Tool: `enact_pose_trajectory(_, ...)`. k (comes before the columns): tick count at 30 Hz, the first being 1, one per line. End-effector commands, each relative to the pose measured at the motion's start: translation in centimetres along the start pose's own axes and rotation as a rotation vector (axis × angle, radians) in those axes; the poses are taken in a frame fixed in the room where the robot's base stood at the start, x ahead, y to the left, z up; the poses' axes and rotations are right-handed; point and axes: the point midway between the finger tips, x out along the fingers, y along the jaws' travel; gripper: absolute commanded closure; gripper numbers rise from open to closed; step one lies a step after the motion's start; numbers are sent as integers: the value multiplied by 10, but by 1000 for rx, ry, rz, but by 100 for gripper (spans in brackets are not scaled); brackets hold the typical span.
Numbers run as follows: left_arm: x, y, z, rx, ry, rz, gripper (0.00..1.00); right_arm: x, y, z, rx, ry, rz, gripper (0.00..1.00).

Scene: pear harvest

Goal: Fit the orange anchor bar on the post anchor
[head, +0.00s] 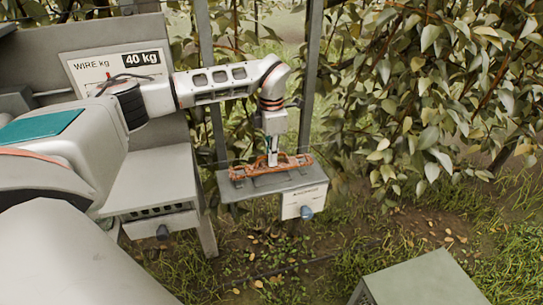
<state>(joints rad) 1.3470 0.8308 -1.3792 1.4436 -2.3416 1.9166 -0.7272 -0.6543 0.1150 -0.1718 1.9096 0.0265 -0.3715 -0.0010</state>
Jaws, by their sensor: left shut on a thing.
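The orange anchor bar (242,173) shows in the head view on top of the grey post anchor stand (314,183), just right of the middle of the picture. It lies roughly level, along the stand's length. My left gripper (273,160) points down from above and is shut on the bar near its middle. The gripper hides part of the bar. I cannot tell whether the bar is seated or held just above the surface. My right gripper is not in view.
A grey stand with a sign reading "WIRE kg 40 kg" (115,66) is at the left. Metal posts (310,75) rise behind the bar. Leafy branches (430,90) fill the right. A grey box (425,283) is at the lower right. Grass lies between.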

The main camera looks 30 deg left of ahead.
Motion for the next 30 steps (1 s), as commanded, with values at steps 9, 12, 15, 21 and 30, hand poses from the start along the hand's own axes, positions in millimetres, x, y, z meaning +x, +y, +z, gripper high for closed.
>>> enact_pose_trajectory(9,2,0,0,0,0,0,100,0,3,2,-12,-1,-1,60)
enact_pose_trajectory(12,4,0,0,0,0,0,100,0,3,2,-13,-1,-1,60)
enact_pose_trajectory(15,5,0,0,0,0,0,100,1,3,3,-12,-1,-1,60)
enact_pose_trajectory(21,7,0,0,0,0,0,100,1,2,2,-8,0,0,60)
enact_pose_trajectory(30,10,0,0,0,0,0,100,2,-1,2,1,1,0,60)
